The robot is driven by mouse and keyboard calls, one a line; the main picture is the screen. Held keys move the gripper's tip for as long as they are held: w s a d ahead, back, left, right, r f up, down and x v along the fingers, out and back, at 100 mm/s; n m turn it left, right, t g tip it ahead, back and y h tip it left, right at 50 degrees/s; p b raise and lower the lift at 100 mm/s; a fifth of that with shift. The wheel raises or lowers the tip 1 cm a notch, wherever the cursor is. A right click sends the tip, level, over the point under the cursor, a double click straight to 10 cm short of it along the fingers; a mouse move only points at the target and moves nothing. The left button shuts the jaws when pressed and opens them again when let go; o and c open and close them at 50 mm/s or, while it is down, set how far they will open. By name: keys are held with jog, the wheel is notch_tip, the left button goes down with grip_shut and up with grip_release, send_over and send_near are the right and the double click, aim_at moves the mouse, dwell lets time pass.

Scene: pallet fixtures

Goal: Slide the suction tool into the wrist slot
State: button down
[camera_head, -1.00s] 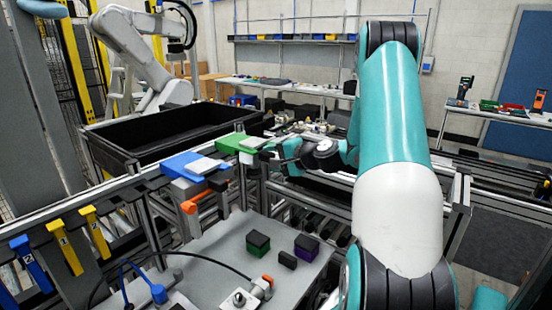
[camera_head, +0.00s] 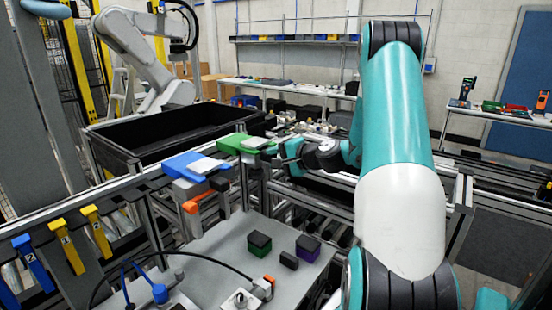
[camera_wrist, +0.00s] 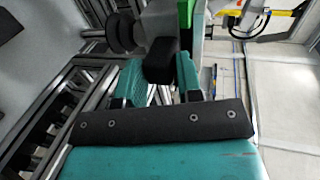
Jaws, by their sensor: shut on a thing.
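My gripper (camera_wrist: 158,76) shows in the wrist view with its two teal fingers closed around a dark block-like grip of the suction tool (camera_wrist: 160,58). Dark round discs, which look like suction cups, stick out to the left of the tool. A green fixture (camera_wrist: 186,14) stands just beyond the tool, at the top. In the head view my gripper (camera_head: 285,151) is small, just right of the green fixture with its light grey plate. The held tool is hard to make out there. I cannot tell which opening is the wrist slot, or whether the tool touches the fixture.
A blue fixture (camera_head: 187,164) with a grey plate stands left of the green one. An orange part (camera_head: 198,202) sits below it. Green-black (camera_head: 258,243) and purple-black (camera_head: 307,248) blocks stand on the grey table. A black bin (camera_head: 175,135) lies behind, and yellow clips (camera_head: 72,255) line the left rail.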

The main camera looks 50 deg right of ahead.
jog(key=shift+s, duration=0.1)
jog(key=s+b, duration=0.2)
jog(key=s, duration=0.6)
jog(key=shift+d+b, duration=0.3)
dwell(0.7)
jog(key=shift+s+r, duration=0.1)
jog(key=shift+s, duration=0.05)
notch_tip(320, 180, down, 5)
jog(key=b, duration=0.5)
jog(key=shift+f, duration=0.2)
dwell(0.7)
